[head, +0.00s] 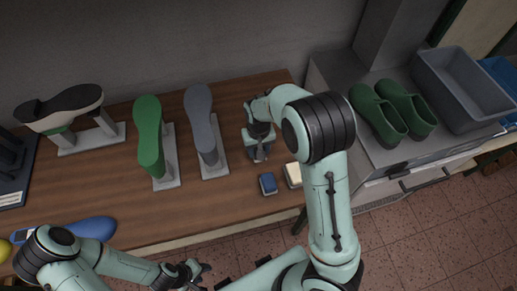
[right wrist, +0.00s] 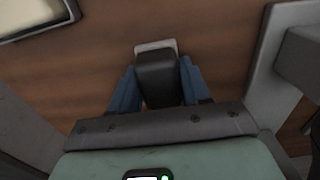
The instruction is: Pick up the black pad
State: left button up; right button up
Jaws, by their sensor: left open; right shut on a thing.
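The black pad (right wrist: 157,75) is between the two blue fingers of my right gripper (right wrist: 158,88) in the right wrist view. A pale piece shows at its far end, against the brown wood. My right gripper (head: 258,153) is shut on the pad, low over the table in the head view, where the pad is mostly hidden. Whether the pad touches the table is hard to tell. My left gripper (head: 197,273) is open and empty in front of the table's front edge.
A blue pad (head: 268,183) and a cream pad (head: 293,175) lie just in front of my right gripper. Grey (head: 201,115) and green (head: 149,130) shoe lasts stand on stands to its left. Green clogs (head: 393,110) and a grey bin (head: 462,88) are on the right cabinet.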

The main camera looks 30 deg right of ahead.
pick_arm(q)
jog(key=w+r+p, duration=0.2)
jog(key=w+r, duration=0.1)
pick_arm(e)
notch_tip(320, 180, up, 20)
